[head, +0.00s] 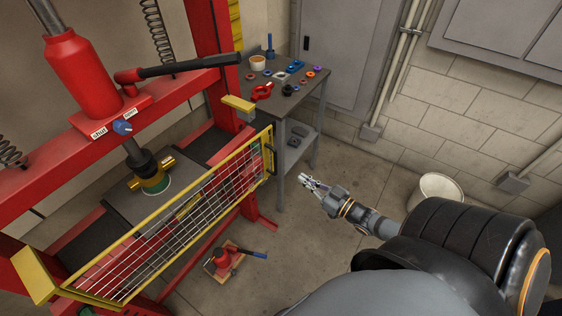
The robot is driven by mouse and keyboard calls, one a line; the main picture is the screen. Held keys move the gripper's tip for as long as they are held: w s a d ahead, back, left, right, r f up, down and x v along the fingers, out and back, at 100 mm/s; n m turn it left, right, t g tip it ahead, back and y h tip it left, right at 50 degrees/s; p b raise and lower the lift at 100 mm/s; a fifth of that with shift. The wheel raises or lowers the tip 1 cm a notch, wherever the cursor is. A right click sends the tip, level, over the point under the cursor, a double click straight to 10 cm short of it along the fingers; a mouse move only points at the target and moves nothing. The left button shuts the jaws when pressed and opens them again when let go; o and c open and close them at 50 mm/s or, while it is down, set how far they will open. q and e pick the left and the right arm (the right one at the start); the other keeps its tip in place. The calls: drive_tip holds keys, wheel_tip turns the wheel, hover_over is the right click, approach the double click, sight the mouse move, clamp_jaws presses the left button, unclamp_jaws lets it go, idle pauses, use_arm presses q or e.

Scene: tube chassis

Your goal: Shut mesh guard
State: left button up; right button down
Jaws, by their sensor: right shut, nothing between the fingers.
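The mesh guard (190,215) is a long yellow-framed panel of pale wire mesh across the front of the red press. Its near-left end is by a yellow block (35,275), and its far-right end has a dark handle (271,160). I cannot tell from this view how far it is swung or tilted. My right gripper (306,181) is shut and empty, to the right of the guard's handle end and apart from it. My left gripper is not in view.
The red press frame (200,85) with a red cylinder (80,75) and lever stands at left. A grey bench (265,105) with small parts stands behind the guard. A red jack (222,258) is on the floor. A white bucket (440,186) is at right. Open floor lies between.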

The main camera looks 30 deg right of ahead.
drive_tip(key=b+x, duration=0.2)
drive_tip(key=x, duration=0.9)
drive_tip(key=shift+w+b, duration=0.2)
drive_tip(key=shift+b, duration=0.2)
drive_tip(key=shift+a, duration=0.1)
